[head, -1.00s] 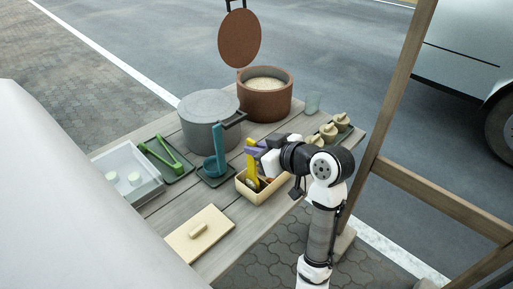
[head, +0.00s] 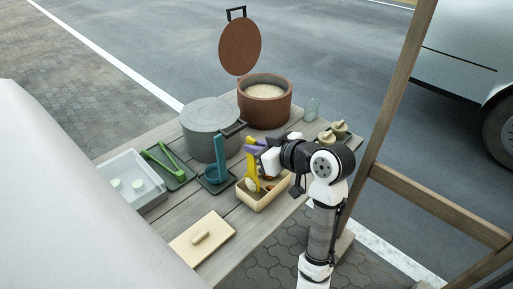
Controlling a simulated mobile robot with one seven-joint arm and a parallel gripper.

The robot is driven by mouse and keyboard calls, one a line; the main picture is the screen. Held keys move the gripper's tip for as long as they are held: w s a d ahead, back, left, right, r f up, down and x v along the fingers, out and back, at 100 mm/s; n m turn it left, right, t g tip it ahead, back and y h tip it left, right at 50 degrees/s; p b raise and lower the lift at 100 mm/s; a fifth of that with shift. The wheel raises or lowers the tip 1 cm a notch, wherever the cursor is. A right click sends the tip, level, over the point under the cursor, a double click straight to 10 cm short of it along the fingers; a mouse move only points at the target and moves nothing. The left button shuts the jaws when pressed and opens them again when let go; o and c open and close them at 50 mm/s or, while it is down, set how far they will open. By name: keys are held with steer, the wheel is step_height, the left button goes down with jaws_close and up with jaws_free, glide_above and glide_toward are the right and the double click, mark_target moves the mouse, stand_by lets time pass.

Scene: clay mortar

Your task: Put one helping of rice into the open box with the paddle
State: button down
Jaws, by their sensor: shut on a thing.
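My gripper (head: 258,150) is shut on the yellow paddle (head: 251,166), which points steeply down with its lower end at the open box (head: 273,201). The box is pale wood and stands at the table's front edge. A small pale lump (head: 252,184) shows by the paddle's lower end; I cannot tell whether it lies on the paddle or in the box. My gripper hides part of the box's inside. Rice (head: 264,90) fills the brown clay pot (head: 264,112) at the back; its lid (head: 240,49) stands raised above it.
A grey lidded pot (head: 207,116) and a teal ladle (head: 219,158) on its rest stand left of the box. Green tongs (head: 163,158), a white tray (head: 135,176), a wooden lid (head: 202,240), a glass (head: 312,107) and small lidded pots (head: 327,137) surround them. A post (head: 375,140) rises at the right.

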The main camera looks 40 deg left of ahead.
step_height(320, 180, up, 6)
steer(key=p, duration=0.4)
steer(key=shift+r+p, duration=0.15)
steer(key=shift+p, duration=0.15)
steer(key=shift+d+r+p, duration=0.1)
steer(key=shift+p, duration=0.55)
steer(key=shift+f+b, duration=3.8)
steer(key=shift+f, duration=0.9)
steer(key=shift+f+b, duration=0.4)
steer(key=shift+f, duration=0.2)
